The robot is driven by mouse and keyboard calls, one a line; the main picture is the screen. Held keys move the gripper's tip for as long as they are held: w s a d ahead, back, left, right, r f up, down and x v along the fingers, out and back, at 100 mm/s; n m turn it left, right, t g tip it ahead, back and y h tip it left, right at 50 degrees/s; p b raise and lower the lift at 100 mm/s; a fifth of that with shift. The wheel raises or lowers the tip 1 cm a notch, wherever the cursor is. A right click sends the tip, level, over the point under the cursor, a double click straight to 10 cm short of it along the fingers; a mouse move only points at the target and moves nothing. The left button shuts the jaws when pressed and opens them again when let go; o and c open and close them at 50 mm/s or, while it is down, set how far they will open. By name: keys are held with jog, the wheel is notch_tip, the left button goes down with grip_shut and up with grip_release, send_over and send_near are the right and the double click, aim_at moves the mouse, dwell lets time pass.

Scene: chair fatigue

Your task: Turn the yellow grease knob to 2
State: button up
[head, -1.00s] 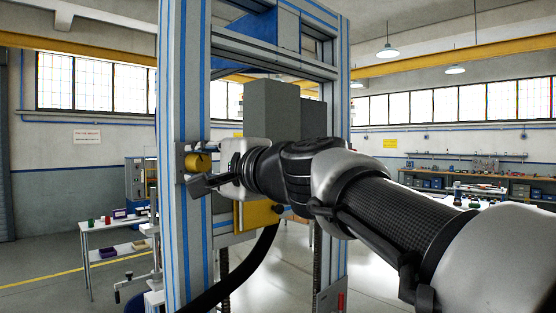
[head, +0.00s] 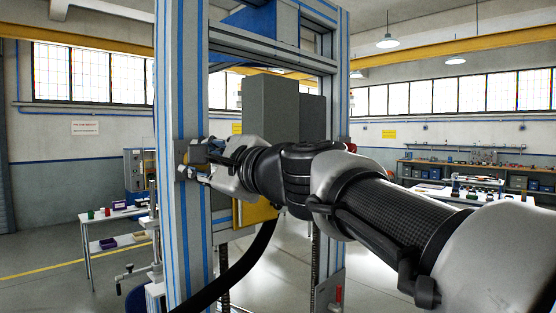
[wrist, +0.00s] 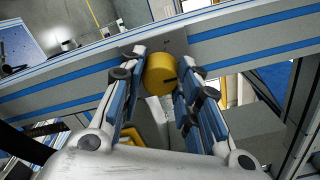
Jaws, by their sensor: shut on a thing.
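The yellow knob (wrist: 159,74) sits on a grey plate (wrist: 176,41) fixed to the blue-striped upright of the frame. In the wrist view it is a short yellow cylinder with a small dark mark on its right side. My gripper (wrist: 158,77) is shut on it, with one finger on either side. In the head view my gripper (head: 191,160) is at the upright, and its fingers and wrist hide most of the knob. No numbers around the knob can be read.
The tall aluminium frame (head: 181,235) with blue stripes stands directly in front of me. A grey box (head: 271,105) hangs inside it, behind my wrist. A white table (head: 113,215) stands at the left, and a workbench (head: 475,170) at the far right.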

jog(key=o, duration=1.1)
jog(key=v, duration=1.2)
